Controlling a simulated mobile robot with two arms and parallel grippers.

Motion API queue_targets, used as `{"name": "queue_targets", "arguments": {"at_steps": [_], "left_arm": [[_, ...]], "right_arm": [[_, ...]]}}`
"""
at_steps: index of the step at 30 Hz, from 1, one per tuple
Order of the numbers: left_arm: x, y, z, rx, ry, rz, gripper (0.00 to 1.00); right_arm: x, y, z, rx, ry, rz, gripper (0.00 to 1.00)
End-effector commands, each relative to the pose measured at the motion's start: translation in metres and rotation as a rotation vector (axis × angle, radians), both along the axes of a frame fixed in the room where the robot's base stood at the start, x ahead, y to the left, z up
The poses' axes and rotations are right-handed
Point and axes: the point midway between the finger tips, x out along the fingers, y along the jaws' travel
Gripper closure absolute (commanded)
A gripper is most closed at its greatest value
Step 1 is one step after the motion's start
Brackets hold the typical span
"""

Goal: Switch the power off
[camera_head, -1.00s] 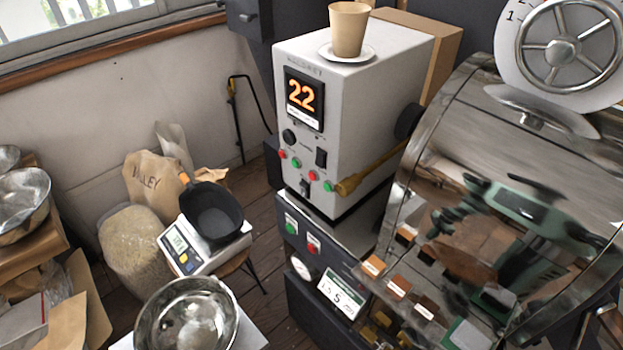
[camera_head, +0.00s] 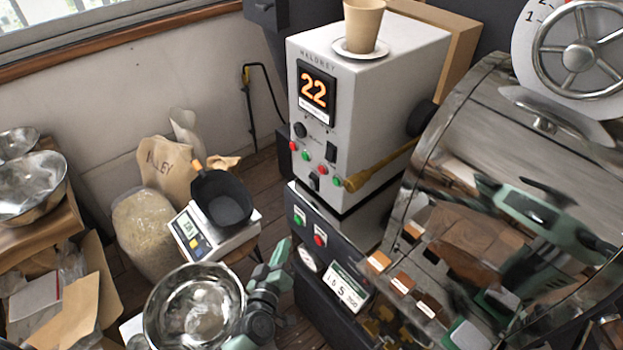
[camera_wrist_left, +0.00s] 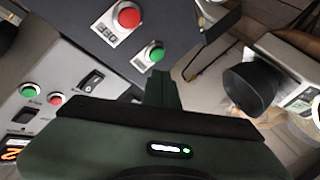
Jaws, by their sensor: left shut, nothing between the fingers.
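A white machine (camera_head: 382,90) with an orange "22" display stands on a dark cabinet. Its front has a black rocker switch (camera_head: 331,151), a small lower black switch (camera_head: 314,181) and several red and green buttons. The dark cabinet below has a labelled green button (camera_head: 299,215) and red button (camera_head: 319,240). My left gripper (camera_head: 280,249) is shut and empty, low in front and left of the cabinet. In the left wrist view its shut fingers (camera_wrist_left: 162,88) lie near the green button (camera_wrist_left: 153,53), with the red button (camera_wrist_left: 126,15) beyond; I see no contact.
A steel bowl (camera_head: 194,335) is close beside my left arm. A scale (camera_head: 190,238) with a black scoop (camera_head: 222,200) stands behind it. A paper cup (camera_head: 362,28) tops the machine. A glossy drum (camera_head: 480,120) fills the right, reflecting green robot arms.

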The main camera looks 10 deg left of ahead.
Motion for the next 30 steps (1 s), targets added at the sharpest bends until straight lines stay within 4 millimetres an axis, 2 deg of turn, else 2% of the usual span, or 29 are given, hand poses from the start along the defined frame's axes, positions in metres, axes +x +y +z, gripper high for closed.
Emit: {"name": "queue_targets", "arguments": {"at_steps": [1,3,6,10,15,25,30], "left_arm": [[0.007,0.003,0.024,-0.034,-0.045,0.027,1.0],[0.014,0.009,0.05,-0.081,-0.096,0.063,1.0],[0.021,0.016,0.08,-0.136,-0.155,0.102,1.0],[0.025,0.022,0.105,-0.183,-0.203,0.135,1.0],[0.026,0.025,0.116,-0.205,-0.223,0.149,1.0],[0.027,0.024,0.115,-0.205,-0.221,0.149,1.0],[0.037,0.017,0.117,-0.207,-0.223,0.149,1.0]], "right_arm": [[0.0,0.0,0.002,0.0,-0.001,0.0,1.0],[0.001,0.0,0.002,0.0,-0.001,0.0,1.0],[0.001,0.0,0.003,0.0,-0.001,0.0,1.0],[0.001,0.0,0.004,0.0,-0.002,0.0,1.0],[0.001,0.0,0.004,0.0,-0.002,0.0,1.0],[0.001,0.001,0.004,0.001,-0.002,0.001,1.0],[0.001,0.003,0.004,0.003,-0.001,0.0,1.0]]}}
